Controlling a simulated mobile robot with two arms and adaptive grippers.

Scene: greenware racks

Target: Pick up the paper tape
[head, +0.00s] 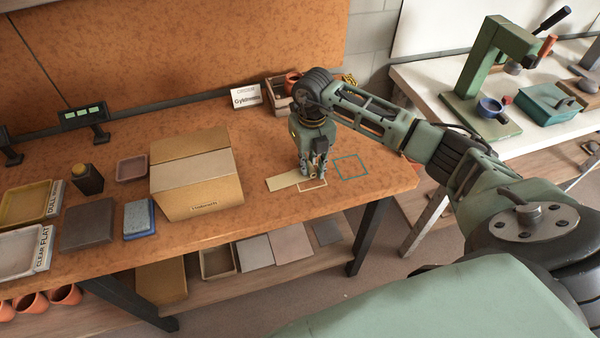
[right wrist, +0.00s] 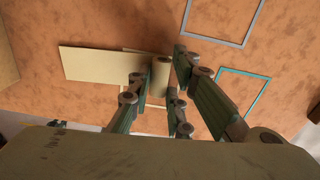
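My right gripper (head: 310,170) points straight down, low over the right part of the wooden worktable. In the right wrist view its fingers (right wrist: 167,72) lean in towards each other. A small tan piece (right wrist: 158,88) shows between them; it may be the paper tape, but the fingers cover much of it. I cannot tell whether they touch it. A flat beige strip (head: 284,180) lies on the table just left of the fingers; it also shows in the right wrist view (right wrist: 100,64). A cream square outline (head: 318,187) lies partly under the gripper. My left gripper is out of view.
A teal square outline (head: 351,168) lies empty to the right. A cardboard box (head: 195,198) stands to the left, with a blue-edged block (head: 139,219) and trays beyond it. A sign (head: 246,96) and a small crate (head: 279,104) stand behind the gripper. The table's front edge is close.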

